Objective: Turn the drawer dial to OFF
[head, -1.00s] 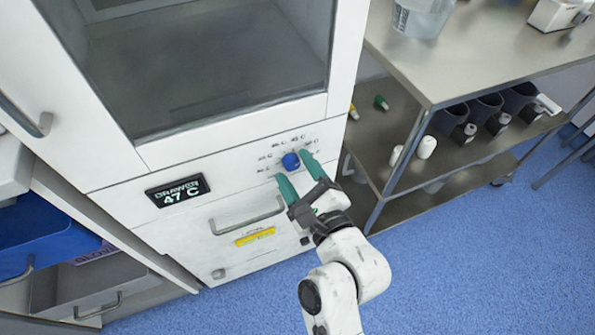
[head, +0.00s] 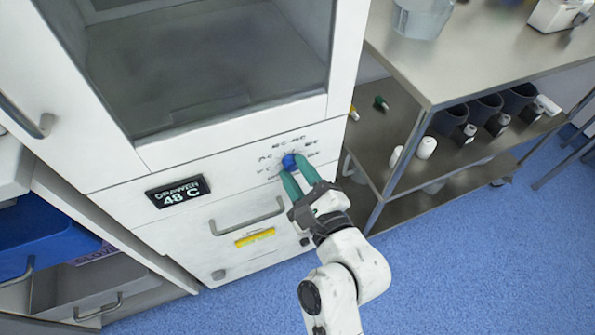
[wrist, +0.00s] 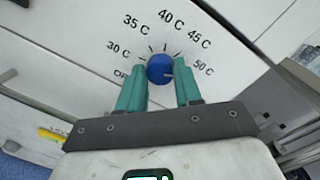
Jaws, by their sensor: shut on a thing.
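The blue drawer dial (head: 289,161) is on the white cabinet front, right of the black display (head: 178,191), which reads DRAWER 48 C. In the wrist view the dial (wrist: 159,67) has printed marks around it: OFF at lower left, 30 C to 45 C over the top, and 50 C at right. The OFF mark (wrist: 121,73) is partly hidden by a finger. My gripper (head: 299,171) is shut on the dial, with one green finger on each side. A small pale mark shows on the dial's right side, toward 50 C.
The drawer's metal handle (head: 247,219) and a yellow label (head: 255,237) are below the dial. A steel cart (head: 428,85) with dark cups and bottles stands close on the right. Blue floor (head: 450,260) is open at the lower right.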

